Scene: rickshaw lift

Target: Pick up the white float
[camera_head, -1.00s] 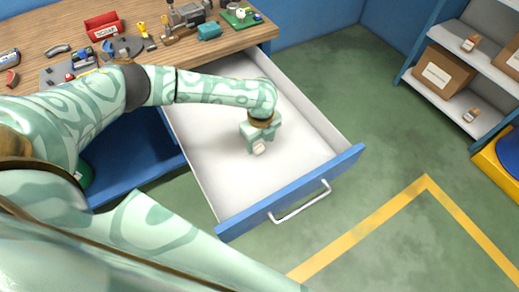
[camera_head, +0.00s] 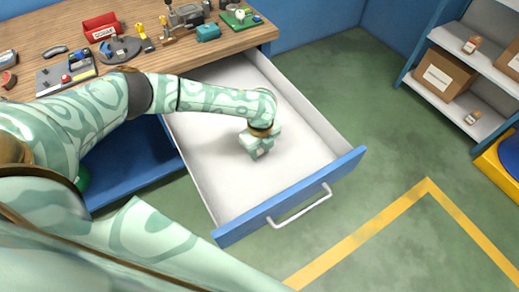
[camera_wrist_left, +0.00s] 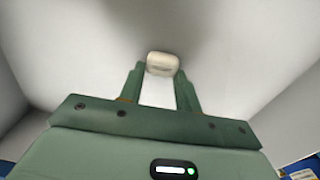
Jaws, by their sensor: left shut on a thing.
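The white float (camera_wrist_left: 162,63) is a small rounded off-white piece, seen in the left wrist view between the tips of my green fingers. My left gripper (camera_wrist_left: 161,80) is shut on it. In the head view the left gripper (camera_head: 259,152) reaches down inside the open drawer, and the float is mostly hidden or hard to pick out against it. I cannot tell whether the float touches the drawer floor. My right gripper is not in view.
The open drawer (camera_head: 205,165) has a white inside, a blue front and a metal handle (camera_head: 300,206); its walls surround the left gripper. A wooden workbench (camera_head: 30,38) with tools stands behind. A shelf (camera_head: 435,98) with boxes is at right. Green floor is clear ahead.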

